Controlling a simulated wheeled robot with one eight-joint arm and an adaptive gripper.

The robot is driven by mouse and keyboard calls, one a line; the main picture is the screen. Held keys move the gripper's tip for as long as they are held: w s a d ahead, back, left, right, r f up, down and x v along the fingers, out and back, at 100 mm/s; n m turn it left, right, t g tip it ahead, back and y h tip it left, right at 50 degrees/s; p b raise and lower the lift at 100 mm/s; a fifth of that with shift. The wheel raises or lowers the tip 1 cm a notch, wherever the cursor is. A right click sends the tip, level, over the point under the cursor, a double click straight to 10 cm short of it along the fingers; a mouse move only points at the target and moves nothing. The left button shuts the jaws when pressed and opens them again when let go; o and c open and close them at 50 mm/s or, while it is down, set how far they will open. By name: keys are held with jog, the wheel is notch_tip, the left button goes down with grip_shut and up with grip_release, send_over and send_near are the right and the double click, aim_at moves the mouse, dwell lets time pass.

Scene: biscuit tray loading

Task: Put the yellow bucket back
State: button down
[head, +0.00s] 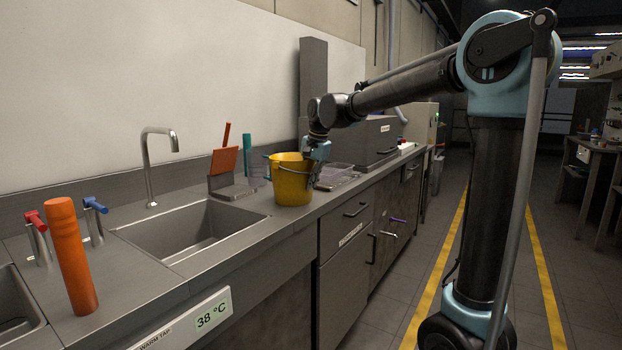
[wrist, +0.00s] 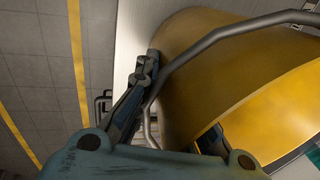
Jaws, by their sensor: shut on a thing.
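The yellow bucket (head: 291,183) is upright at the counter's front edge, right of the sink, in the head view. I cannot tell whether its base touches the counter. My gripper (head: 316,160) is shut on the bucket at its upper right side. In the wrist view the bucket's yellow wall (wrist: 215,65) fills the upper right, with its grey wire handle crossing it. One finger of my gripper (wrist: 165,125) lies along the outside of the wall; the other is mostly hidden near the rim.
The counter (head: 255,238) holds a sink (head: 190,228) with a tap, an orange cylinder (head: 70,255), and a rack (head: 234,190) with orange and teal tools. A clear tray (head: 334,177) lies right of the bucket. Drawer handles stick out below. The yellow-lined floor is clear.

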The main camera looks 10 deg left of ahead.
jog(key=c, duration=1.7)
grip_release()
jog(key=shift+o, duration=0.2)
jog(key=shift+r, duration=0.1)
jog(key=v, duration=1.2)
jog(key=s+d+f+n, duration=0.1)
jog(key=s+d+f, duration=0.35)
jog(key=d, duration=0.35)
jog(key=s+d+f+n+h, duration=0.1)
jog(key=s+d+f, duration=0.2)
jog(key=d+f, duration=0.35)
jog(key=s+d+f, duration=0.3)
jog(key=s+d, duration=0.1)
jog(key=d, duration=0.6)
jog(key=s+d+f+n, duration=0.1)
jog(key=s+d+f, duration=0.5)
jog(key=f, duration=0.4)
jog(key=s+d+f+n+h, duration=0.1)
jog(key=s+d+f, duration=0.5)
jog(key=s+f, duration=0.3)
jog(key=shift+s+f+n, duration=0.15)
jog(key=shift+f+n, duration=0.25)
jog(key=shift+f, duration=0.15)
